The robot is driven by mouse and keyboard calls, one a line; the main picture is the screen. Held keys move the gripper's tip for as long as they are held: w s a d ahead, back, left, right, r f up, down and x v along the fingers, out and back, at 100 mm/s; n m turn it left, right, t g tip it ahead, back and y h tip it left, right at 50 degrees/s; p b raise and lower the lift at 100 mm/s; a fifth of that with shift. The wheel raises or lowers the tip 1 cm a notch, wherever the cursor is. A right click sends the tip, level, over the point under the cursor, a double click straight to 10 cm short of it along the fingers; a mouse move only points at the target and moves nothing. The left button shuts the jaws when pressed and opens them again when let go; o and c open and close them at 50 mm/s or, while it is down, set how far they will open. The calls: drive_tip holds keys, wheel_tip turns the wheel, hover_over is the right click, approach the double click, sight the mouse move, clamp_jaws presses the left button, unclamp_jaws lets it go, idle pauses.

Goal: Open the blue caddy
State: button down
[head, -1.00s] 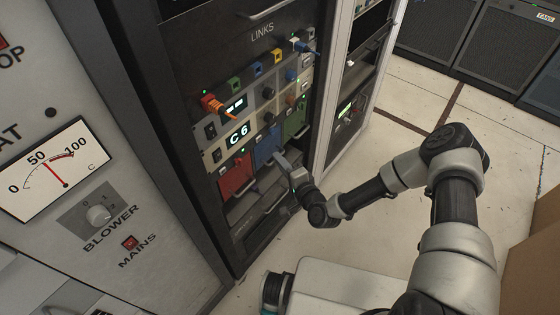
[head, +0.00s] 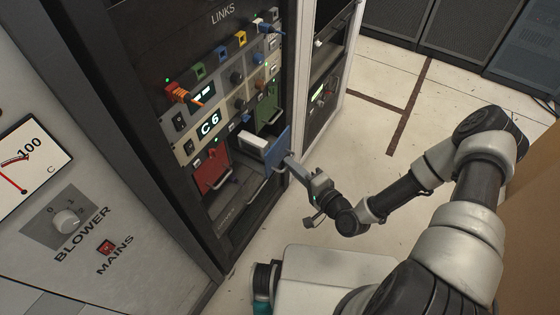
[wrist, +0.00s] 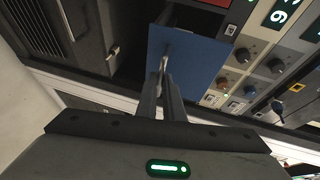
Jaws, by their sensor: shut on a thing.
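The blue caddy (head: 279,151) stands pulled out of the rack between the red and green caddies in the head view. A white block-like part (head: 252,146) shows behind its blue front. My gripper (head: 290,160) is shut on the handle at the caddy's front. In the wrist view the blue front panel (wrist: 190,65) fills the upper middle, and my gripper's fingers (wrist: 164,75) close on its handle. How far the caddy's rear still sits in its slot is hidden.
The red caddy (head: 211,170) is to the left and the green caddy (head: 267,104) to the right, both with handles. An orange cable (head: 184,97) and a blue plug (head: 268,27) stick out above. Open floor (head: 375,70) lies right of the rack.

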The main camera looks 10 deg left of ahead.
drive_tip(key=c, duration=1.9)
unclamp_jaws()
drive_tip(key=v, duration=1.7)
drive_tip(key=shift+s+r+p, duration=0.15)
drive_tip(key=shift+r+p, duration=0.05)
drive_tip(key=shift+p, duration=0.15)
drive_tip(key=shift+d, duration=0.1)
